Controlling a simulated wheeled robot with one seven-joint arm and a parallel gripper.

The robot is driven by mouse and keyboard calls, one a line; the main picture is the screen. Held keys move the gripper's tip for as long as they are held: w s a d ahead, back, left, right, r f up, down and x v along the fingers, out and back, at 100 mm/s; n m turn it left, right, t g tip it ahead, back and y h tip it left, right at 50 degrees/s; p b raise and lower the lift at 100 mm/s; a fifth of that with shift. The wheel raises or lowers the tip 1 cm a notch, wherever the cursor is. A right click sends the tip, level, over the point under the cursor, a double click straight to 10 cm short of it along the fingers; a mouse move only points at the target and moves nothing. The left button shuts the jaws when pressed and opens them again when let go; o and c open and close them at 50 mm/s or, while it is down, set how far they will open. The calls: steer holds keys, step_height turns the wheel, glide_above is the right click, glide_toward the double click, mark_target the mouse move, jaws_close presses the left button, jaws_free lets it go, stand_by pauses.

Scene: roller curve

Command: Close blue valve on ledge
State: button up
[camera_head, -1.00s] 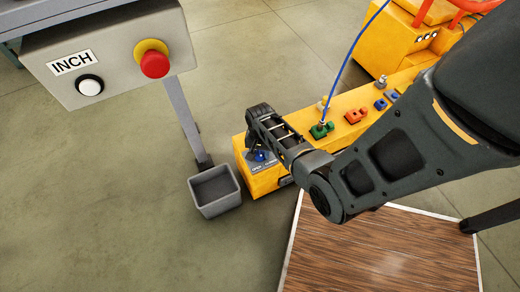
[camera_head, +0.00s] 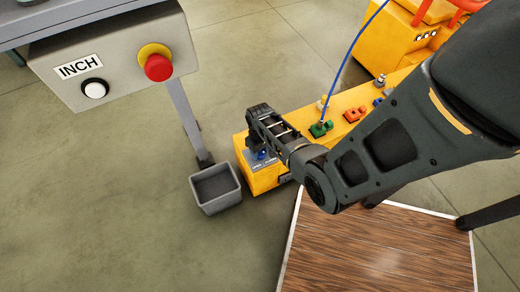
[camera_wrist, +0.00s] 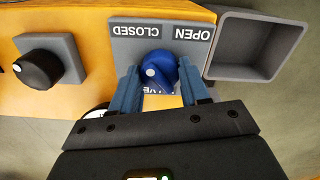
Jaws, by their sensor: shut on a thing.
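The blue valve (camera_wrist: 158,72) is a round knob with a white dot, on a grey plate (camera_wrist: 125,30) marked OPEN and CLOSED, which reads upside down in the wrist view. The white dot is on the knob's left side, the side of CLOSED in this view. My gripper (camera_wrist: 160,84) has one finger on each side of the knob and is shut on it.
A grey open bin (camera_head: 214,203) stands beside the ledge end. A black knob (camera_wrist: 38,68) sits beside the valve. A panel marked INCH (camera_head: 118,62) with a red button overhangs at upper left. Green (camera_head: 321,129) and orange (camera_head: 354,113) fittings sit along the ledge.

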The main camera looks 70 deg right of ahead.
steer(key=shift+n, duration=0.7)
steer(key=o, duration=1.1)
steer(key=shift+c, duration=0.2)
steer(key=shift+r, duration=0.1)
step_height(320, 180, up, 8)
steer(key=p, duration=0.3)
steer(key=shift+f, duration=0.2)
